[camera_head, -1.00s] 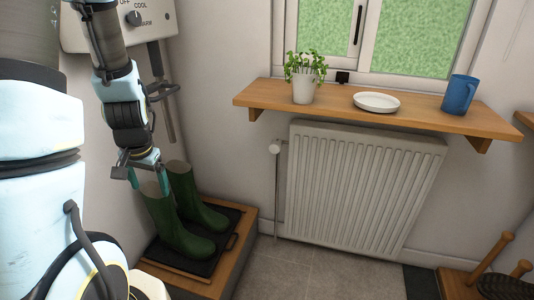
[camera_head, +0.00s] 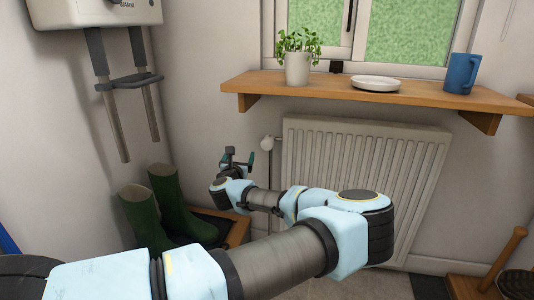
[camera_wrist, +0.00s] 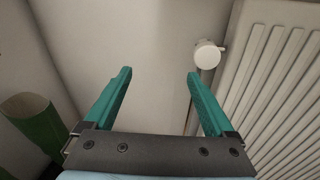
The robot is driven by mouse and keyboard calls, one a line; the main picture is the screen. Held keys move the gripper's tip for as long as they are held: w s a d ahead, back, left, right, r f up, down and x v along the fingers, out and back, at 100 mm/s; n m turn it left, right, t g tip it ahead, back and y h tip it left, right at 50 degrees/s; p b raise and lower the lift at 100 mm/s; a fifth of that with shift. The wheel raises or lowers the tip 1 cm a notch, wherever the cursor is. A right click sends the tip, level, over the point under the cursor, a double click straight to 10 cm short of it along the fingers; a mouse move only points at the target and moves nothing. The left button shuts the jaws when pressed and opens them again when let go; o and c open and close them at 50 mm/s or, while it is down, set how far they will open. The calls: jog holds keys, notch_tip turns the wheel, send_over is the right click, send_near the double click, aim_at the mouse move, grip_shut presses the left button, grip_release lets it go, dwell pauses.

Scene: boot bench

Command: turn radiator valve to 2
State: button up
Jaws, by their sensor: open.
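The white radiator valve knob (camera_head: 267,143) sits at the upper left side of the white radiator (camera_head: 362,165). It also shows in the wrist view (camera_wrist: 208,54), up and to the right, just beyond the right fingertip. No number on it can be read. My gripper (camera_head: 238,158) is open and empty, a little left of and below the knob in the head view. In the wrist view its two teal fingers (camera_wrist: 158,75) stand wide apart with bare wall between them. The fingers do not appear to touch the knob.
A wooden shelf (camera_head: 350,92) above the radiator holds a potted plant (camera_head: 298,62), a white plate (camera_head: 375,84) and a blue mug (camera_head: 461,73). Green boots (camera_head: 170,205) stand at the lower left. A white heater box (camera_head: 95,12) with pipes hangs on the left wall.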

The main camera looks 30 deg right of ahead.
aim_at(267, 145)
jog(key=s+d+m+g+h, duration=0.1)
jog(key=s+d+m+h, duration=0.25)
jog(key=d, duration=0.25)
jog(key=shift+m+y, duration=0.35)
jog(key=x, duration=1)
jog(key=shift+w+d+f, duration=0.1)
jog(key=shift+d+f, duration=0.1)
jog(key=c, duration=1.4)
